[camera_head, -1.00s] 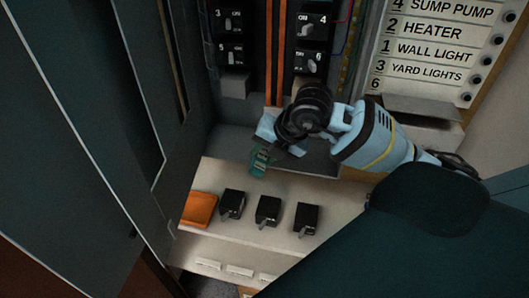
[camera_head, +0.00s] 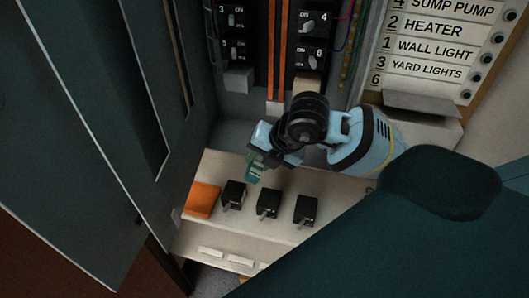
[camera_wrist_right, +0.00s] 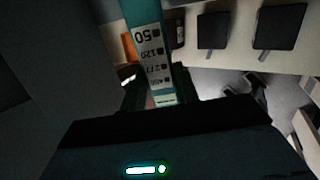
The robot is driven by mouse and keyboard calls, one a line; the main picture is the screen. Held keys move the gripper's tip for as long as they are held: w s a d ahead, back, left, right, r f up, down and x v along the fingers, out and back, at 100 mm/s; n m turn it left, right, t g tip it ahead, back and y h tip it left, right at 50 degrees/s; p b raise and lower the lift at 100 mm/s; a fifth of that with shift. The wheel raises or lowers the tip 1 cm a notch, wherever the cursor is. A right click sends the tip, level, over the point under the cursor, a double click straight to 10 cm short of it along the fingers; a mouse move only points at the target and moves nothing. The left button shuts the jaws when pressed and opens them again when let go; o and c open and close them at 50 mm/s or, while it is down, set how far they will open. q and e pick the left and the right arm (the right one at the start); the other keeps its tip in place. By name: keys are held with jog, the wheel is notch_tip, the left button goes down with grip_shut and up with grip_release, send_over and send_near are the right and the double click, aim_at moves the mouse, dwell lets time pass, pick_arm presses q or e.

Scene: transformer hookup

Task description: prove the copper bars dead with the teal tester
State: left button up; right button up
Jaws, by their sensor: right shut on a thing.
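The copper bars (camera_head: 279,50) run vertically between the two breaker columns at the back of the open panel. My right gripper (camera_head: 262,160) is shut on the teal tester (camera_head: 255,170) and holds it above the white shelf, below the lower ends of the bars and apart from them. The tester also shows in the right wrist view (camera_wrist_right: 147,45), with a scale of numbers along its face. Its far tip is out of that view. My left gripper is not in view.
Several black breakers (camera_head: 268,203) and an orange block (camera_head: 201,199) sit on the white shelf (camera_head: 240,242). Mounted breakers (camera_head: 312,24) flank the bars. A label board (camera_head: 425,50) stands at the right. The dark panel door (camera_head: 80,120) fills the left.

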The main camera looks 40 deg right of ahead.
jog(key=shift+s+a+p, duration=0.3)
jog(key=shift+s+a, duration=0.45)
jog(key=shift+a, duration=0.1)
